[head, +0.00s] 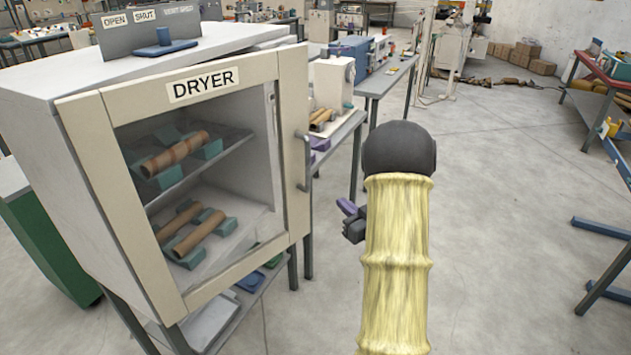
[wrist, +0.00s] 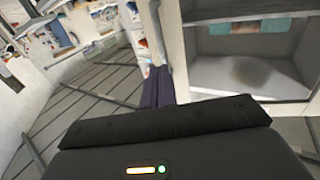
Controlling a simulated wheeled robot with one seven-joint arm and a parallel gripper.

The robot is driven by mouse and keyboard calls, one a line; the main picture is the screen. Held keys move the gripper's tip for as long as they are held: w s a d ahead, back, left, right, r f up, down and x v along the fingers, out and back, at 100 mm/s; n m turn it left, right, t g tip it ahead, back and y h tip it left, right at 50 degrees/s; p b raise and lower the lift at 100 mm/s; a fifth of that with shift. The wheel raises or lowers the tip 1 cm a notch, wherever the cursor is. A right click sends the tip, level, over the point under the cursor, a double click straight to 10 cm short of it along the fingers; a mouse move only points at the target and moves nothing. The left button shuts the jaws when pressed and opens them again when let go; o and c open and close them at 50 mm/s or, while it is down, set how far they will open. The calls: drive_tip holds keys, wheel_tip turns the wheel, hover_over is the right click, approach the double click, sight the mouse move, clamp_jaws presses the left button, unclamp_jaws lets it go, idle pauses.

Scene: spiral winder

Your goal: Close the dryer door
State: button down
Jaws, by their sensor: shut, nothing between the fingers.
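The dryer door (head: 88,155) has a cream frame, a DRYER label along the top and a large window. In the wrist view, my purple fingers (wrist: 158,86) are together and empty, in front of a pale upright frame (wrist: 170,45) beside the dryer's interior.
Brown tubes (head: 175,152) rest on teal holders inside the dryer on two levels. A sign panel with OPEN and SHUT labels (head: 150,28) stands on top. A grey workbench (head: 385,78) with machines stands behind the handle side. The floor (head: 490,200) right of my arm is clear.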

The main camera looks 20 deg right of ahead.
sight(309, 175)
drive_tip(key=w+p, duration=0.1)
drive_tip(key=w, duration=0.3)
drive_tip(key=w+a+p, duration=0.1)
drive_tip(key=w, duration=0.4)
drive_tip(key=w+a+p, duration=0.1)
drive_tip(key=w+p, duration=0.1)
drive_tip(key=w, duration=0.3)
